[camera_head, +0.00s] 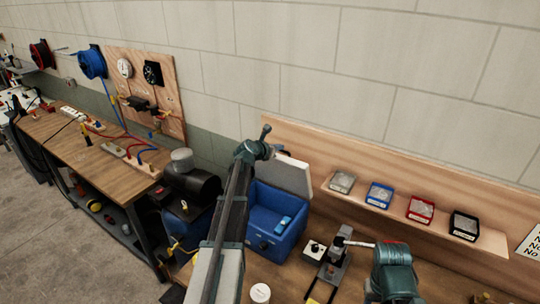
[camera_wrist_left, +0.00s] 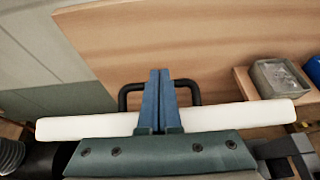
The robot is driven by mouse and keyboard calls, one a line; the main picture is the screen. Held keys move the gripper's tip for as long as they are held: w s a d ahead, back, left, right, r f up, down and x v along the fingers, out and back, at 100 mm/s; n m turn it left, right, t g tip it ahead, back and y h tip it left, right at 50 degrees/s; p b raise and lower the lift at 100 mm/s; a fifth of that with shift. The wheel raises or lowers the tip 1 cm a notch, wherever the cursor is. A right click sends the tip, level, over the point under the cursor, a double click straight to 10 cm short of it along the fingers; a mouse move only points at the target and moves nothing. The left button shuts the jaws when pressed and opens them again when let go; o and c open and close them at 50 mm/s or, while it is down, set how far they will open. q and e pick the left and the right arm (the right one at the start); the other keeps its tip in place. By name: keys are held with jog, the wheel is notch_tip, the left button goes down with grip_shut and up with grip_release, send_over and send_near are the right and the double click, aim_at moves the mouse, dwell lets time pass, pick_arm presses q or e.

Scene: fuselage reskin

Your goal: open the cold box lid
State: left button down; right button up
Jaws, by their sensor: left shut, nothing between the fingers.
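The blue cold box (camera_head: 266,240) stands on the bench against the wall, with its inside open to view. Its pale lid (camera_head: 290,175) is raised and tilted back at the box's rear. In the left wrist view the lid's white edge (camera_wrist_left: 85,127) runs across the picture, with a black handle (camera_wrist_left: 128,97) behind it. My left gripper (camera_head: 268,150) is at the top of the lid. Its blue fingers (camera_wrist_left: 158,75) are shut and empty, in line with the handle's opening; contact is unclear. My right arm shows at lower right, but its finger state cannot be made out.
A small blue item (camera_head: 283,225) lies in the box. A black cylindrical machine (camera_head: 192,188) stands left of it. A small press-like stand (camera_head: 333,262) is to the right, below a wooden ledge (camera_head: 440,228) with several small trays.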

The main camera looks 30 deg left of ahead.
pick_arm(q)
jog(key=w, duration=0.6)
jog(key=shift+w+d, duration=0.15)
jog(key=shift+d, duration=0.1)
jog(key=shift+r, duration=0.1)
dwell(1.0)
jog(key=p+v, duration=0.5)
jog(key=v, duration=0.8)
jog(key=shift+s+r+p, duration=0.2)
jog(key=shift+s+p, duration=0.15)
jog(key=shift+p, duration=0.05)
jog(key=shift+s, duration=0.1)
